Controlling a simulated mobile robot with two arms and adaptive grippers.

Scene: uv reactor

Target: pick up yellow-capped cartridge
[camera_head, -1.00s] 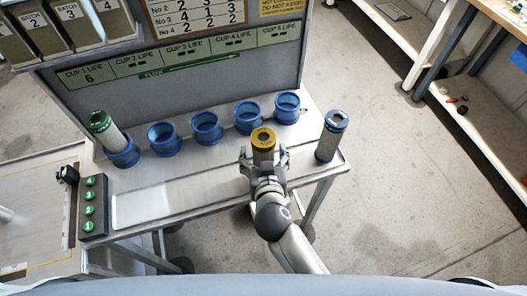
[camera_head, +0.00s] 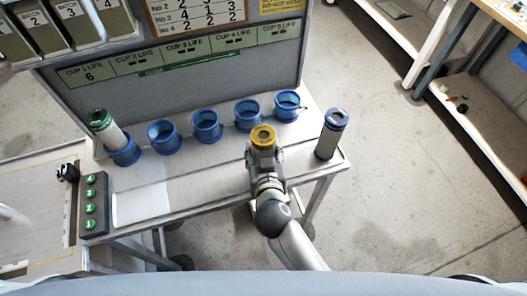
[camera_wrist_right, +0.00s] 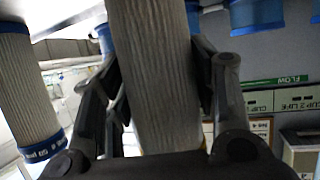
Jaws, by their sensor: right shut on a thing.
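The yellow-capped cartridge (camera_head: 263,139) is upright at the front right of the metal bench in the head view. My right gripper (camera_head: 265,160) is shut on its body below the cap. In the right wrist view, the pale ribbed body of the cartridge (camera_wrist_right: 155,85) fills the middle between the dark fingers of the right gripper (camera_wrist_right: 160,60). My left gripper is not in view.
A blue-capped cartridge (camera_head: 331,137) stands close to the right. A green-capped cartridge (camera_head: 104,130) leans in the leftmost blue cup (camera_head: 122,156). Several other blue cups (camera_head: 207,127) are empty behind. A button box (camera_head: 92,206) sits at the bench's left end.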

